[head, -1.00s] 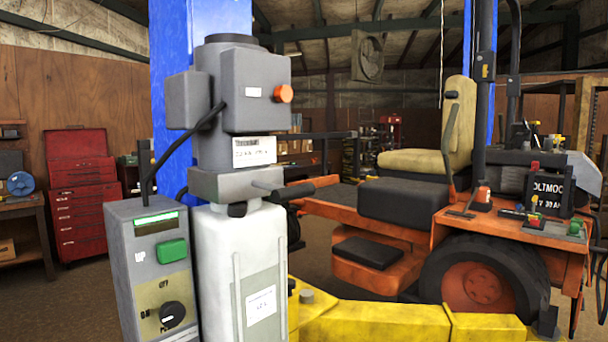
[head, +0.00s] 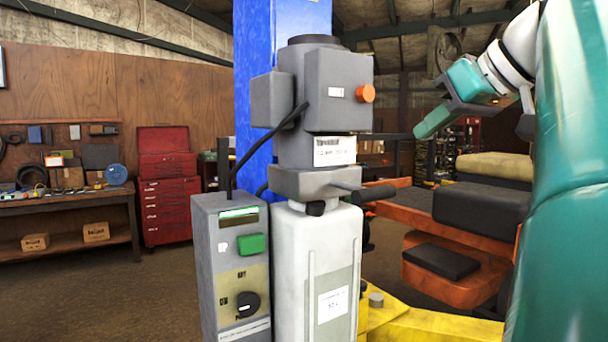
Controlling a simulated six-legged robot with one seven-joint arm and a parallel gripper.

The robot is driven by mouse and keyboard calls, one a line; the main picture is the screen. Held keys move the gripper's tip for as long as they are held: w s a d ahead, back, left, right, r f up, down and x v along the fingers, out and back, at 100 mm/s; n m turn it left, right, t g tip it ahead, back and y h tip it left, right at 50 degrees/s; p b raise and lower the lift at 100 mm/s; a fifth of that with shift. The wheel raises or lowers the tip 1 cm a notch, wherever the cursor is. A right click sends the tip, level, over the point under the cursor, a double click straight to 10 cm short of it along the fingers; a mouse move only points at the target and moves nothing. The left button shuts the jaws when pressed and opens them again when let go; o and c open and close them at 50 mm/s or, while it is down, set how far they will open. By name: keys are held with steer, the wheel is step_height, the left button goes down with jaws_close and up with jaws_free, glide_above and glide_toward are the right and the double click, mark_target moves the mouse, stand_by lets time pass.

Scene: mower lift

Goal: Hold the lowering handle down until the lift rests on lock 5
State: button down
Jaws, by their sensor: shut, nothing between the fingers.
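The lowering handle (head: 374,193) is a dark bar sticking out to the right from the grey valve block of the power unit (head: 325,95). The white tank (head: 320,280) hangs below that block. My gripper (head: 424,128) is in the upper right, its green fingers shut and empty, pointing down-left. In the picture it is above and to the right of the handle, apart from it. The lift shows as a blue column (head: 255,60) and a yellow base or arm (head: 420,325). The lock positions are not visible.
A grey control box (head: 232,270) with a lit display, green button and black knob stands left of the tank. An orange mower (head: 460,275) is behind on the right, partly covered by my arm. A red tool chest (head: 166,190) and workbench (head: 70,200) stand at the back left.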

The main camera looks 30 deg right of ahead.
steer(key=shift+s+d+r, duration=0.1)
steer(key=shift+s+r, duration=0.1)
steer(key=shift+r, duration=0.15)
steer(key=s+f+x, duration=0.1)
steer(key=f+x, duration=0.1)
steer(key=x, duration=1)
steer(key=shift+f, duration=0.4)
steer(key=shift+w, duration=0.1)
